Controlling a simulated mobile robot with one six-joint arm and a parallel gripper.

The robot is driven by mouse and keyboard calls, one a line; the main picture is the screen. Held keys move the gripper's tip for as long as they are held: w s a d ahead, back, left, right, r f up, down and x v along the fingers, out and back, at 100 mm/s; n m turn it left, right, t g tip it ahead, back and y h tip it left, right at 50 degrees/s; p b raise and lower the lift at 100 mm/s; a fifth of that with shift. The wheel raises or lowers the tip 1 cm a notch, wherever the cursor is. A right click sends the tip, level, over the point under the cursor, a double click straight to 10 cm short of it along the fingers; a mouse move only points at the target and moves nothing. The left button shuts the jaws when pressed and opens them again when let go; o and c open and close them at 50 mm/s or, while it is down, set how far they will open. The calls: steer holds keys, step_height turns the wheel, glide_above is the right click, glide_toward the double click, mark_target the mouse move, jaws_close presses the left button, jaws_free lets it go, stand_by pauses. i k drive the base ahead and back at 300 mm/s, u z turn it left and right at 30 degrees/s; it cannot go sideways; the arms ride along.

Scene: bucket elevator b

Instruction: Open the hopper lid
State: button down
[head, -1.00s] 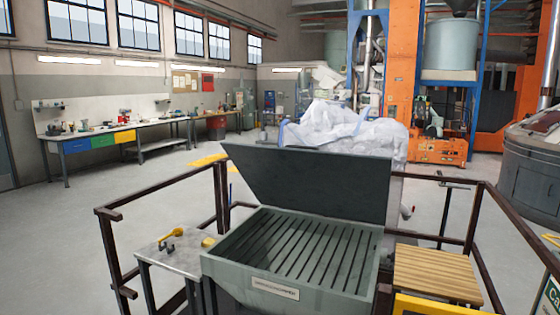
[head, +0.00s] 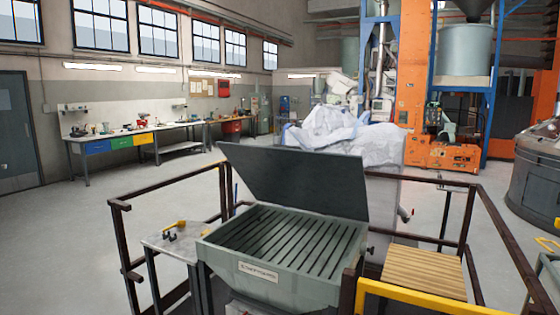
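The hopper (head: 300,280) is a grey-green bin with a slatted grate (head: 285,240) across its top and a small label on its front. Its lid (head: 295,185) is a dark grey flat panel. The lid stands raised along the back edge of the hopper, leaning back, and the grate is uncovered. My gripper is not in view.
A small side table (head: 175,242) with a yellow-handled tool (head: 174,226) stands left of the hopper. A wooden slatted platform (head: 422,270) is at right. Brown railings (head: 122,240) and a yellow rail (head: 420,298) surround the hopper. White wrapped sacks (head: 345,140) are behind it. Open floor lies left.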

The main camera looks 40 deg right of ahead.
mark_target(330, 184)
steer(key=k, duration=0.65)
steer(key=u, duration=0.45)
steer(key=i, duration=2.4)
steer(key=z, duration=0.65)
steer(key=i, duration=0.55)
steer(key=z, duration=0.35)
